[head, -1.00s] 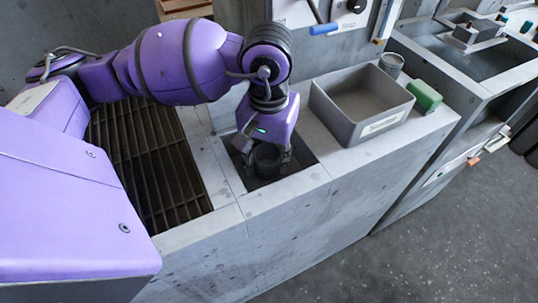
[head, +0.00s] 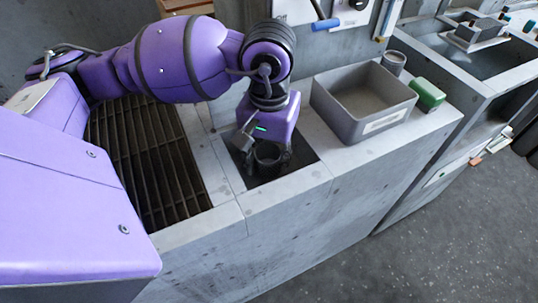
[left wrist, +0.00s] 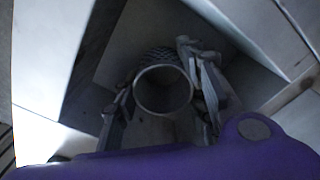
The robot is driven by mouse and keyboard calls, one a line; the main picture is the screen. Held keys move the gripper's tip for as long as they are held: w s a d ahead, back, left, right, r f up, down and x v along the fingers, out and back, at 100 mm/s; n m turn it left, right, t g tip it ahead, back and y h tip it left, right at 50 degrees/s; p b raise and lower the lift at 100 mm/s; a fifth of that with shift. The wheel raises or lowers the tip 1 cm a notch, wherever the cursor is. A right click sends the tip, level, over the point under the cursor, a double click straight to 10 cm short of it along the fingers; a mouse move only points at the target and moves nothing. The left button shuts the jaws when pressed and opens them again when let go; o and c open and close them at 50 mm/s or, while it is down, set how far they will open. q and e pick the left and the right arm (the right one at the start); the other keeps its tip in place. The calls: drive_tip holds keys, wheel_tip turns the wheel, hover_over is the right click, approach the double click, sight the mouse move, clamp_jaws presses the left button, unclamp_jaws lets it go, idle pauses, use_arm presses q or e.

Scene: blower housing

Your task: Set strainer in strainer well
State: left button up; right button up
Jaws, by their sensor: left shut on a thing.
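The strainer (head: 268,155) is a dark, round, open-topped cup. It also shows in the left wrist view (left wrist: 163,90), with a ring-shaped rim and a mesh-like side. My left gripper (head: 268,160) is shut on the strainer, with one finger on each side of it; it also shows in the left wrist view (left wrist: 164,100). The strainer well (head: 300,160) is a dark square recess in the concrete counter. The strainer is over or within this recess; its lower part is hidden, and I cannot tell whether it touches the bottom. My right gripper is out of view.
A grey bin (head: 362,100) stands right of the well, with a green block (head: 428,94) and a metal cup (head: 393,64) beside it. A dark grate (head: 150,160) lies to the left. The counter's front edge (head: 300,192) is close to the well.

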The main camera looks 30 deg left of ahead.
use_arm(q)
drive_tip(key=shift+f, duration=0.15)
drive_tip(key=o, duration=1.3)
wheel_tip(320, 180, up, 8)
drive_tip(key=shift+r, duration=0.15)
